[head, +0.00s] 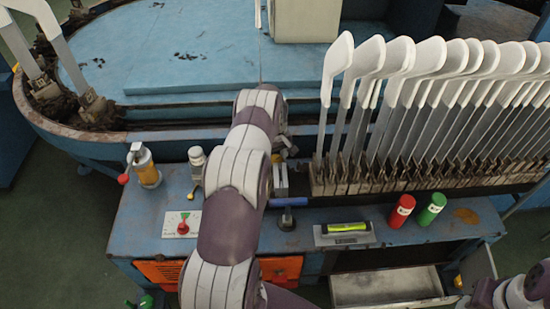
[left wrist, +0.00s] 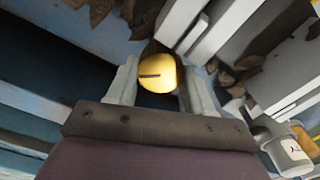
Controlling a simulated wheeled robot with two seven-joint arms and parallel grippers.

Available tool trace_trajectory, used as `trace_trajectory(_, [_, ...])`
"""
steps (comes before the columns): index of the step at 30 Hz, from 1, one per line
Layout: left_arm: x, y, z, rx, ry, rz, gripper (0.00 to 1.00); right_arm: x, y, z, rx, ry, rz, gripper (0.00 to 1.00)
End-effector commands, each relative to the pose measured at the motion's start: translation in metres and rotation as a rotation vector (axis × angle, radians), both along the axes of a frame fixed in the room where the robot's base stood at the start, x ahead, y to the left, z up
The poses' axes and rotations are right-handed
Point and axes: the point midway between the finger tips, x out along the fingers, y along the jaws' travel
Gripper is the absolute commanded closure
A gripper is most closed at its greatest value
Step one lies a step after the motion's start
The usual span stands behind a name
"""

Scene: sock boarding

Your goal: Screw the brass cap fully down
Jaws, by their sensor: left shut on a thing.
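The brass cap (left wrist: 157,73) is a rounded yellow piece with a dark slot across its face. It sits between the two pale fingers of my left gripper (left wrist: 160,88), which is shut on it. In the head view my left gripper (head: 281,178) points down near the back edge of the blue bench, left of the row of sock boards. My own arm covers part of that spot, so the cap is not visible there. I cannot tell how far the cap is seated on its thread. My right gripper is not in view; only part of my right arm shows at the lower right.
Upright sock boards (head: 400,95) fill the back right. On the bench (head: 400,235) are a level (head: 346,228), a red can (head: 402,210), a green can (head: 431,209), a lever plate (head: 182,224) and an oiler (head: 145,165). A drawer (head: 388,287) stands open below.

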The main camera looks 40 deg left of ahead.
Motion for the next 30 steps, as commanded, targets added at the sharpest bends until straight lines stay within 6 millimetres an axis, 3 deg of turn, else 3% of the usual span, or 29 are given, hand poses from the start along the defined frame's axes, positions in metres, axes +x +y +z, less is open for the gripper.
trace_trajectory(15, [0.0018,-0.0012,0.0004,0.001,-0.001,-0.447,0.79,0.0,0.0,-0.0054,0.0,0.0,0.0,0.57])
trace_trajectory(30, [0.0023,-0.0018,0.0008,0.001,-0.001,-0.652,0.79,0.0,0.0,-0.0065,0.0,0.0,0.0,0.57])
